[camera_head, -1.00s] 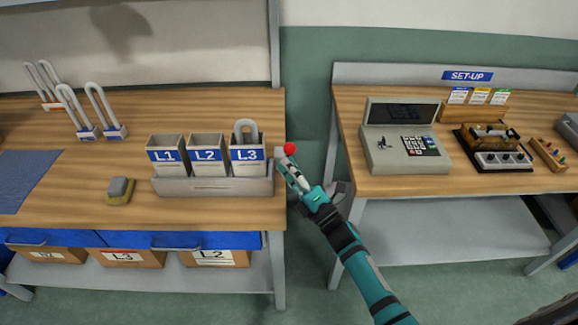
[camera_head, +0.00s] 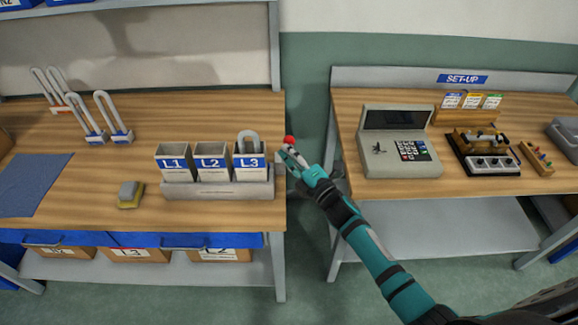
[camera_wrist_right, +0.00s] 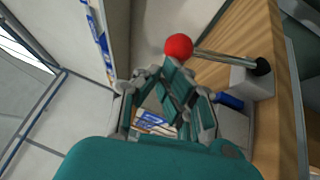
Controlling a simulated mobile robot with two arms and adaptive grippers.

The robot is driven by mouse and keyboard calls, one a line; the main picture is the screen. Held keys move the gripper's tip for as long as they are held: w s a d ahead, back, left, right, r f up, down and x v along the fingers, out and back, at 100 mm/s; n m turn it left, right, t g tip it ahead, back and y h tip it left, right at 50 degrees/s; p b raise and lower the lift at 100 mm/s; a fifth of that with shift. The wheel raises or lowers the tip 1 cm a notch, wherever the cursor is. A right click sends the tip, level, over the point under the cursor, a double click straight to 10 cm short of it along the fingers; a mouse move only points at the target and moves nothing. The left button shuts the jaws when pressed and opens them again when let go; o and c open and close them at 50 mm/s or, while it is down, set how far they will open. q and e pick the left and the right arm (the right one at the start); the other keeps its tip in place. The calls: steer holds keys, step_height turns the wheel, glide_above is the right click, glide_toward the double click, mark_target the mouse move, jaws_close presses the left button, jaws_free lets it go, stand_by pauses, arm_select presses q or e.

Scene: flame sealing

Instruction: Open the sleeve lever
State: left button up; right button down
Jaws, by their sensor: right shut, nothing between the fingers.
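The sleeve lever shows by its red ball knob (camera_head: 289,141) at the right edge of the left bench, just right of the L3 bin. In the right wrist view the red knob (camera_wrist_right: 178,47) sits on a metal rod (camera_wrist_right: 225,58) running to a black pivot on a grey block (camera_wrist_right: 252,80) at the bench edge. My right gripper (camera_head: 288,152) is at the knob, its fingers together and empty. In the wrist view the fingertips (camera_wrist_right: 176,72) are right below the knob; I cannot tell whether they touch. My left gripper is not in view.
Bins L1 (camera_head: 174,163), L2 (camera_head: 212,163) and L3 (camera_head: 250,163) stand close left of my gripper in a grey holder. A gap separates this bench from the SET-UP bench (camera_head: 390,188), which carries a grey keypad device (camera_head: 400,165). My right arm spans the gap.

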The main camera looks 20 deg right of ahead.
steer(key=w+b, duration=0.1)
steer(key=w, duration=0.1)
steer(key=w+d+r+b, duration=0.1)
steer(key=w, duration=0.1)
steer(key=w+d+r+b, duration=0.1)
steer(key=w, duration=0.2)
steer(key=shift+r, duration=0.15)
steer(key=shift+w+d+r+b, duration=0.1)
steer(key=shift+w+d+b, duration=0.1)
steer(key=shift+w+b, duration=0.45)
steer(key=shift+w+d+r+b, duration=0.15)
steer(key=shift+w+b, duration=0.25)
steer(key=shift+w, duration=0.3)
steer(key=shift+f, duration=0.1)
